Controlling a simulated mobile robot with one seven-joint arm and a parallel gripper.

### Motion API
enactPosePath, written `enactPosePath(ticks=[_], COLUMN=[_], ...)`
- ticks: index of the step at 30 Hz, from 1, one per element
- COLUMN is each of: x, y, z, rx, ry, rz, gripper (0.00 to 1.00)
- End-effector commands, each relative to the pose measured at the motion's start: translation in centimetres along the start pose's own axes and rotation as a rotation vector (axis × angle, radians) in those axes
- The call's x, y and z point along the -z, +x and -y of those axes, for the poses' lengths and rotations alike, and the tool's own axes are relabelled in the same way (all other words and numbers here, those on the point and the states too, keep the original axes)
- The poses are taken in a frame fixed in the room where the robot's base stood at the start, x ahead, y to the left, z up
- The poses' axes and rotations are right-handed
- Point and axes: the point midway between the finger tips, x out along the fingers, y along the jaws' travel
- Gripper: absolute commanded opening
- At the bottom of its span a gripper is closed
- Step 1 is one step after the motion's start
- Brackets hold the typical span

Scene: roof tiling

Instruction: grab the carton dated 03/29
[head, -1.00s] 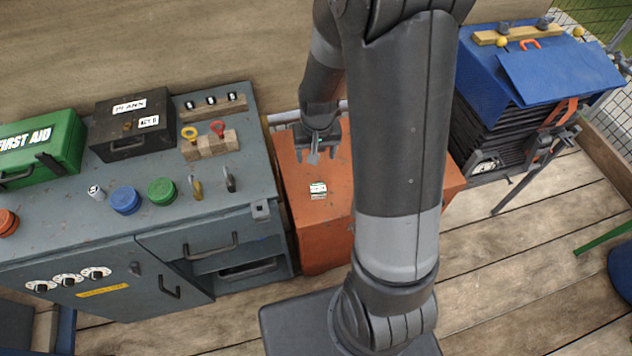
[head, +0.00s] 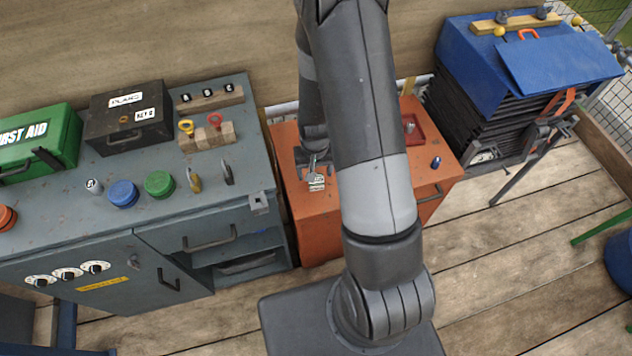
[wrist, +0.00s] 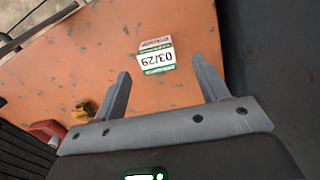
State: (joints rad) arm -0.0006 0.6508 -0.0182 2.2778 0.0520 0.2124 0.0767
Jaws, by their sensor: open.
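The carton (wrist: 156,57) is a small white box with green bands. Its face reads 03/29, upside down in the wrist view. It lies on the orange cabinet top (wrist: 80,65). In the head view the carton (head: 316,184) shows just in front of my gripper (head: 314,165). In the wrist view my gripper (wrist: 163,84) is open and empty, with the carton ahead of and between the two finger lines. I cannot tell the exact height of the fingers above the top.
A red tray (head: 420,130) and a small blue item (head: 436,162) are on the right of the orange top. A yellow item (wrist: 84,112) lies near my left finger. The grey cabinet (head: 75,225) stands at left, the black stack with a blue cover (head: 480,60) at right.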

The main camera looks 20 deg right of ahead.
Motion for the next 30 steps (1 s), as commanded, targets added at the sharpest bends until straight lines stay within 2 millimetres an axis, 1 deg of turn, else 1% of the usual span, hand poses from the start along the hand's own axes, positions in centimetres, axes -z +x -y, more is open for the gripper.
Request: enactPosePath(ticks=[9,12,16,22,23,30], x=[0.1,0.1,0.1,0.1,0.1,0.1], y=[3.6,4.5,5.1,5.1,5.1,5.0], z=[-0.3,-0.3,-0.3,-0.3,-0.3,-0.3], rx=[0.0,0.0,0.0,0.0,0.0,0.0], ry=[0.0,0.0,-0.001,-0.001,-0.001,0.0], rz=[0.003,0.003,0.001,0.001,0.001,0.001], gripper=[0.67,0.67,0.67,0.67,0.66,0.47])
